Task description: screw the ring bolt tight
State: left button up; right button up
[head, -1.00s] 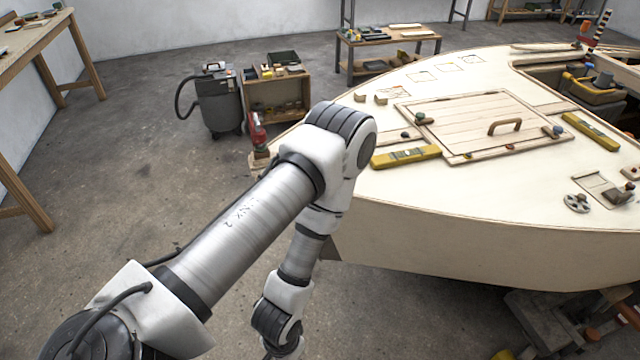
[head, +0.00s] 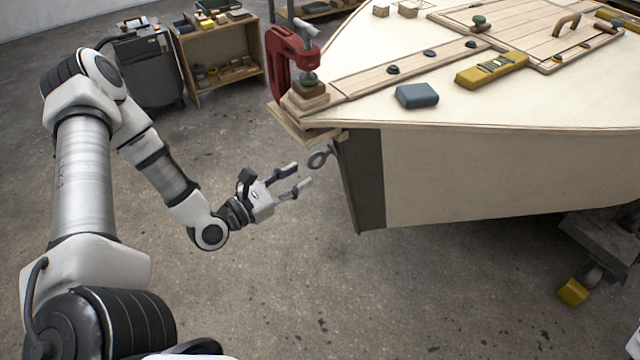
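The ring bolt (head: 318,158) is a dark metal eye that sticks out from the dark stem (head: 362,185) at the hull's bow, just below the deck edge. My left gripper (head: 303,175) is just left of and below the ring bolt, its two fingers spread and pointing at it. The gripper is open and empty, and a small gap seems to lie between its fingertips and the ring. The bolt's shank is mostly hidden by the ring and the bow. My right gripper is not in view.
A red clamp (head: 290,62) grips wood blocks on the bow tip, above the ring bolt. A blue-grey block (head: 416,95) and a yellow level (head: 492,70) lie on the deck (head: 520,105). The floor below the bow is clear.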

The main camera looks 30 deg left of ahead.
aim_at(320, 162)
pick_arm(q)
jog(key=b+x, duration=0.2)
jog(key=x, duration=0.5)
jog(key=shift+w+f, duration=0.1)
jog(key=shift+w, duration=0.05)
jog(key=shift+w+d, duration=0.15)
jog(key=shift+w, duration=0.1)
grip_shut()
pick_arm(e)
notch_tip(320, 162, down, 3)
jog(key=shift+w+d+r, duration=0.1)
